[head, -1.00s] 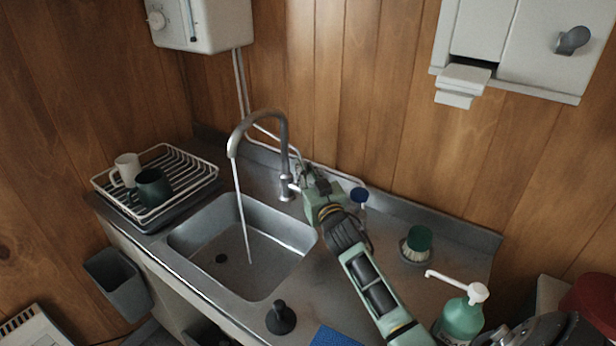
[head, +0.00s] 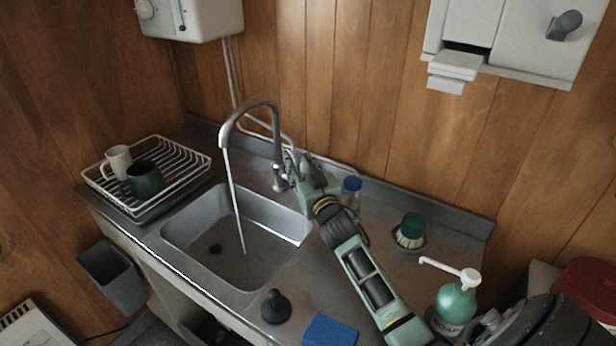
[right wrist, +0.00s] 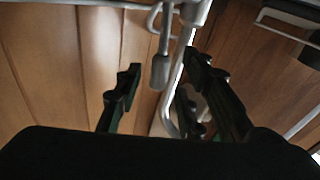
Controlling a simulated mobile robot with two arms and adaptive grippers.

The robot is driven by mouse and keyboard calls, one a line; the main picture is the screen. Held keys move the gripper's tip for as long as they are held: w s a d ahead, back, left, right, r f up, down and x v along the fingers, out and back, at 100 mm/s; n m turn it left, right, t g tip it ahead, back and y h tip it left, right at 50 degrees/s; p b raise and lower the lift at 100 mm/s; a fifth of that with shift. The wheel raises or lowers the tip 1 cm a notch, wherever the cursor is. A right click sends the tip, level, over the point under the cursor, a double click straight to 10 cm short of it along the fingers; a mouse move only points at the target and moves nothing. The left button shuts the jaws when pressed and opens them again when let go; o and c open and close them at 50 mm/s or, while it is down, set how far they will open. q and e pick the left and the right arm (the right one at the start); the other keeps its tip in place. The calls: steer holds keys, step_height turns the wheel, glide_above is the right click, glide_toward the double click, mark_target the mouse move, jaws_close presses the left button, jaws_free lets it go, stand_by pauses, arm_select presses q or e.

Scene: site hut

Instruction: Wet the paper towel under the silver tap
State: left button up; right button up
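The silver tap (head: 262,104) arches over the left part of the sink (head: 235,285), and a thin stream of water (head: 234,200) runs from its spout into the basin. My right gripper (head: 291,163) is at the tap's base, beside its side lever. In the right wrist view its fingers (right wrist: 160,72) are apart, with the lever's rounded end (right wrist: 160,74) showing between them, and nothing is gripped. A white folded piece (head: 452,70), perhaps the paper towel, sticks out under the wall dispenser (head: 520,40). My left gripper is not in view.
A dish rack (head: 195,158) with two mugs stands left of the sink. A blue-capped bottle (head: 351,190) stands close behind my right arm.

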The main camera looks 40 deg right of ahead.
steer(key=v, duration=1.1)
steer(key=shift+r, duration=0.1)
